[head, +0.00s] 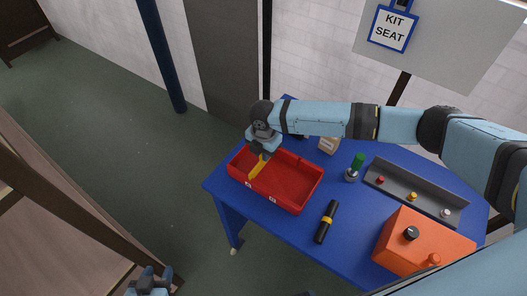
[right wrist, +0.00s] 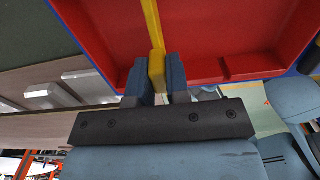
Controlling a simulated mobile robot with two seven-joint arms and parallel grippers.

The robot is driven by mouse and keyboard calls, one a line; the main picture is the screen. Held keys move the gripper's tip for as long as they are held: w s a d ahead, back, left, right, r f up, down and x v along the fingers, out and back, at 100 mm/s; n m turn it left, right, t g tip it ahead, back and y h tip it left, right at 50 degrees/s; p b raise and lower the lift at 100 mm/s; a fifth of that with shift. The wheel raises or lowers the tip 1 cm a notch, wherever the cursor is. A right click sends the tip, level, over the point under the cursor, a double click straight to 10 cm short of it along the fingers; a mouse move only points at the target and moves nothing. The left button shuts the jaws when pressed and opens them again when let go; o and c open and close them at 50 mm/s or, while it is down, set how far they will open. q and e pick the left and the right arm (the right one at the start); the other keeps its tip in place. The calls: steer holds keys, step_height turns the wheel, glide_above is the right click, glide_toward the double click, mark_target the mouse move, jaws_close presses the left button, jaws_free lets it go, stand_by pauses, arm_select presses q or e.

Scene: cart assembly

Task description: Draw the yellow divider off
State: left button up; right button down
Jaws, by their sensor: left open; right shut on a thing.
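The yellow divider (head: 258,167) stands across the left part of the red bin (head: 297,205) in the head view. My right gripper (head: 262,151) reaches down over the bin's far-left side and is shut on the divider. In the right wrist view the divider (right wrist: 156,66) sits between the two dark fingers of my right gripper (right wrist: 156,75), with the red bin (right wrist: 225,25) behind it. Whether the divider's lower edge is still in the bin's slots is hard to tell. My left gripper (head: 150,281) is open and empty at the bottom left, away from the table.
The blue table (head: 290,232) also holds a black flashlight (head: 326,221), a green-handled tool (head: 357,161), a small tan box (head: 329,145), a grey rack (head: 430,201) with coloured knobs and an orange box (head: 405,247). A sign (head: 393,28) stands behind.

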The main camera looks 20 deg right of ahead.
step_height(320, 180, up, 3)
steer(key=shift+r+p, duration=0.1)
steer(key=shift+p, duration=1.05)
step_height(320, 180, up, 2)
steer(key=shift+r+p, duration=0.1)
steer(key=shift+p, duration=0.95)
steer(key=shift+r+p, duration=0.75)
steer(key=shift+f, duration=0.1)
